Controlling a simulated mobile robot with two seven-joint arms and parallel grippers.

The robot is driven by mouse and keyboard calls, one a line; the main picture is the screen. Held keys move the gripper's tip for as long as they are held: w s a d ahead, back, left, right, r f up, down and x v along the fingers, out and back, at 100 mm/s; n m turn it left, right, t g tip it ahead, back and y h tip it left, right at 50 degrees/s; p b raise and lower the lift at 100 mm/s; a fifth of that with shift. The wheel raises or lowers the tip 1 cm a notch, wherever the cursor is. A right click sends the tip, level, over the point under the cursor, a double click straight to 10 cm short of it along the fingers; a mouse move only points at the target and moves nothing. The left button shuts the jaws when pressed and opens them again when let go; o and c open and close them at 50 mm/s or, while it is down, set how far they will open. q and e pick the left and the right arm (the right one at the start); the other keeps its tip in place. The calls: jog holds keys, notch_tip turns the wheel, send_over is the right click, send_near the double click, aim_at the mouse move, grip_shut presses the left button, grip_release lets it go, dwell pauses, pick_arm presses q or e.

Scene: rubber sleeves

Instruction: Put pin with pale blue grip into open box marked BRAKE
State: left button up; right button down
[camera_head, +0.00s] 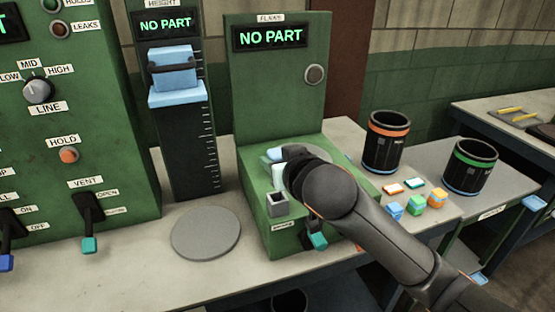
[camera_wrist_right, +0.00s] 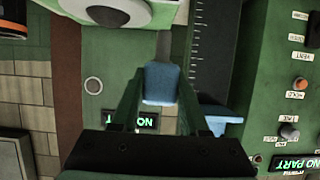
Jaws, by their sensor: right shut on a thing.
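My right gripper (camera_head: 274,156) is over the green flaw station (camera_head: 275,100), its jaws largely hidden by my own wrist in the head view. In the right wrist view the gripper (camera_wrist_right: 160,95) is shut on a blue block-like piece, which looks like the grip of the pin (camera_wrist_right: 160,82). A pale blue part of the pin (camera_head: 272,155) also shows in the head view; its shaft cannot be made out. I can read no BRAKE marking on any box; small labels are too blurred. My left gripper is not in view.
A small grey square holder (camera_head: 277,204) and a teal-tipped lever (camera_head: 317,240) are close below my right gripper. Black bins with orange (camera_head: 387,143) and green (camera_head: 470,168) bands stand right. Several small coloured blocks (camera_head: 415,206) lie before them. A grey disc (camera_head: 206,234) is left.

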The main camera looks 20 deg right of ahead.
aim_at(277, 204)
jog(key=shift+f+b, duration=0.6)
jog(key=shift+f, duration=0.15)
jog(key=shift+f+b, duration=1.45)
jog(key=shift+f, duration=1.1)
jog(key=shift+c, duration=1.7)
grip_release()
jog(key=shift+f, duration=0.1)
